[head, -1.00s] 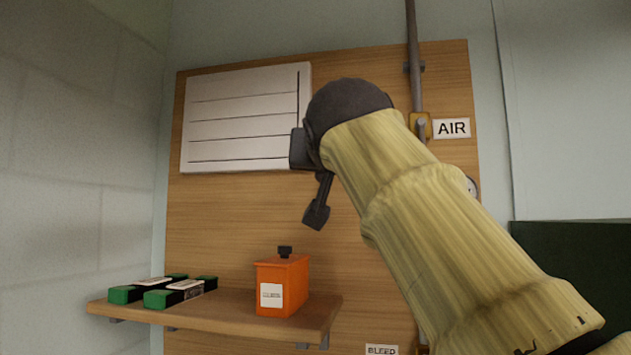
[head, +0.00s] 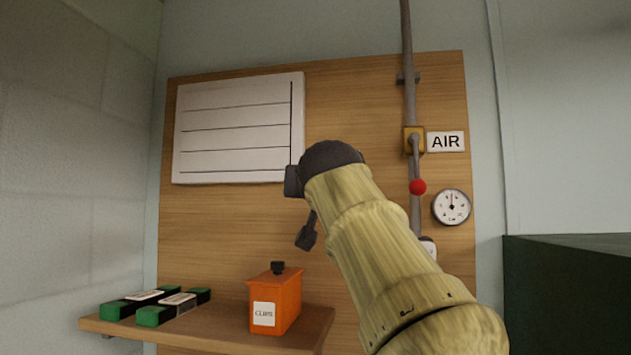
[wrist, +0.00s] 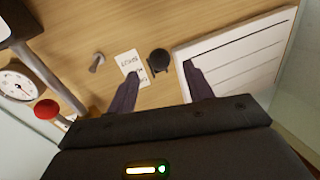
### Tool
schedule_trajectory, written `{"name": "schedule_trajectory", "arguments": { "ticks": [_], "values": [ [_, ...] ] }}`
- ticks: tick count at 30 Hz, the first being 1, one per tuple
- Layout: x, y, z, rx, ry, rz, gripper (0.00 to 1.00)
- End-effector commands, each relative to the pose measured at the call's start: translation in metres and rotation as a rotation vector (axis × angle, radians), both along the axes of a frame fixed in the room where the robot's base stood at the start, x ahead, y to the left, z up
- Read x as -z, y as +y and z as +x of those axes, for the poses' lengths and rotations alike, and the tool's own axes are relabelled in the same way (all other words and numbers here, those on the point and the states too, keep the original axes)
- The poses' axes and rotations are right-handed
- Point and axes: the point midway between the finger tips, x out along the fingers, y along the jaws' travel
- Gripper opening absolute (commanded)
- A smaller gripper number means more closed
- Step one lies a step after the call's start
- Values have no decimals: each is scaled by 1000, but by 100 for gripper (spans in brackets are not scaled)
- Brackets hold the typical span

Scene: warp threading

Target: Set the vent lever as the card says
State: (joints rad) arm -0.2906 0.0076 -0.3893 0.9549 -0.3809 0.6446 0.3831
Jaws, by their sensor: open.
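A small white card (wrist: 130,68) with dark print is on the wooden board in the wrist view; its print looks upside down and I cannot read it surely. A round black knob-like piece (wrist: 158,62) sits beside it. I cannot tell whether this is the vent lever. My gripper (wrist: 161,72) is open, with the card and black piece showing beyond and between its fingers. In the head view my gripper (head: 307,237) hangs in front of the board, and my arm hides the board behind it. A white lined panel (head: 240,127) is at upper left.
A pipe carries a yellow valve (head: 413,138) with a red ball handle (head: 417,187), beside an AIR sign (head: 446,142) and a gauge (head: 452,207). Below, a shelf (head: 215,340) holds an orange box (head: 275,300) and green-ended packs (head: 155,315). A grey peg (wrist: 97,62) sticks out.

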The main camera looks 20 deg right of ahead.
Motion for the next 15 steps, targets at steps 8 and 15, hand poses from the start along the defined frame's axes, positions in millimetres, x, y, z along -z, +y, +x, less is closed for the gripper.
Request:
{"name": "schedule_trajectory", "arguments": {
  "ticks": [8, 15],
  "values": [
    [-4, -17, 45, 6, 4, -1, 51],
    [-3, -30, 75, 10, 2, -1, 51]
  ]
}}
